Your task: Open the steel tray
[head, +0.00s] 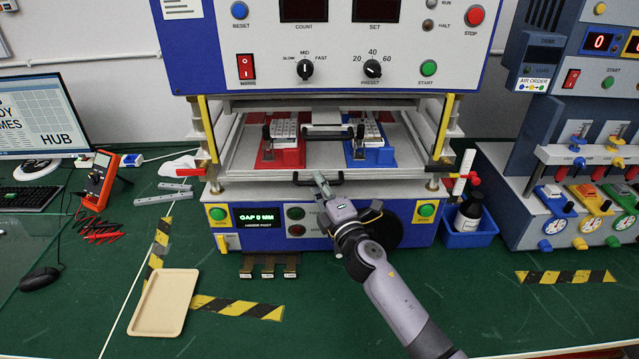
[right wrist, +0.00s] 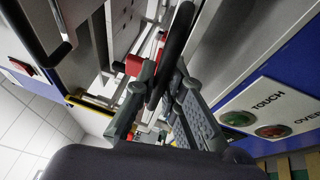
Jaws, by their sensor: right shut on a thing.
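The steel tray (head: 325,158) sits in the bay of the white-and-blue test machine, holding a red fixture (head: 279,156) and a blue fixture (head: 371,155), each with a keypad. A black bar handle (head: 301,178) runs along the tray's front edge. My right gripper (head: 320,182) is at the middle of this handle. In the right wrist view the black handle (right wrist: 175,45) passes between the two fingers, and the gripper (right wrist: 172,90) is shut on it. The fingers partly hide the handle. My left gripper is not in view.
A second black handle (head: 327,132) is further back in the bay. Lit buttons and a display (head: 264,215) line the machine's front below the tray. A beige tray (head: 163,302) lies front left. A blue bin with a bottle (head: 468,238) stands right. Green bench in front is mostly free.

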